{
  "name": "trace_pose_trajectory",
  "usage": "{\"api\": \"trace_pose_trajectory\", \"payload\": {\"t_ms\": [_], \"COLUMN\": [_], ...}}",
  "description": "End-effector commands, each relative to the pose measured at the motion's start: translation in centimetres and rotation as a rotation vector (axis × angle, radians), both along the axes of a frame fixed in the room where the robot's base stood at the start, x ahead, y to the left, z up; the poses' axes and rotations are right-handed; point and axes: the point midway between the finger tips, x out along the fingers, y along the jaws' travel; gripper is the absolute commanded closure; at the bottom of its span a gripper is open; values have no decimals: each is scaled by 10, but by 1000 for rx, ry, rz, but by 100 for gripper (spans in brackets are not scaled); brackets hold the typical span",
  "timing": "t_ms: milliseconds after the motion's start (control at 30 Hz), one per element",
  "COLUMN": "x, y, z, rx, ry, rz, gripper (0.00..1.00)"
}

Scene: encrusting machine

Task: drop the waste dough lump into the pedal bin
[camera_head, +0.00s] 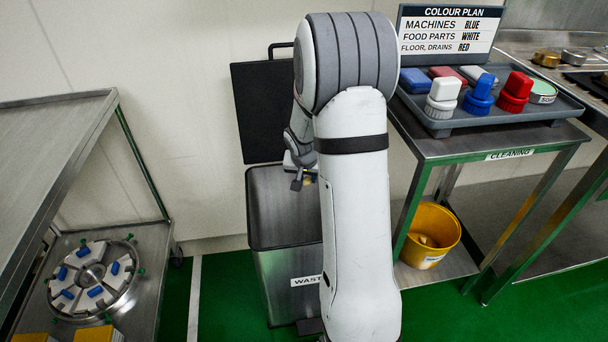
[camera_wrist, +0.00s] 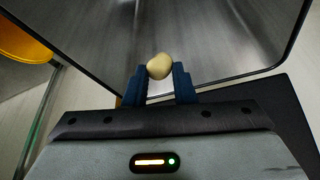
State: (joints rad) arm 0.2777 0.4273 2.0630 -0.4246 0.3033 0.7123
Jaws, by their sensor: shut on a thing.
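A pale, rounded dough lump (camera_wrist: 159,66) sits between the blue fingertips of my gripper (camera_wrist: 159,84) in the wrist view. The gripper is shut on it. In the head view my gripper (camera_head: 300,180) is over the pedal bin, partly hidden by my arm, and the lump is barely visible there. The pedal bin (camera_head: 285,285), labelled WASTE, stands on the floor with its dark lid (camera_head: 256,110) raised against the wall. My arm hides its right side. In the wrist view the bin's grey inside (camera_wrist: 205,40) and dark rim fill the area beyond the lump.
A steel cart (camera_head: 60,130) stands at left, with a round disc of parts on its lower shelf. A cleaning table (camera_head: 470,150) at right carries a tray of coloured brushes, with a yellow bucket (camera_head: 445,222) below. The colour plan sign (camera_head: 450,32) stands behind.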

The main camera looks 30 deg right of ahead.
Motion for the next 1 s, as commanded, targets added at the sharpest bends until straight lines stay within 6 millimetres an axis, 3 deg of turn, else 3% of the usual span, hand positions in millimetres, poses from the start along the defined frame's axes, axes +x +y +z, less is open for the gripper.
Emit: {"api": "trace_pose_trajectory", "payload": {"t_ms": [167,200,500,767,1000], "x": [0,0,0,-1,-10], "y": [0,0,-1,0,7], "z": [0,0,1,3,38], "rx": [0,0,0,0,-1], "ry": [0,0,0,-1,-4], "rz": [0,0,-1,-1,-1], "gripper": [97,75,51,51,51]}}
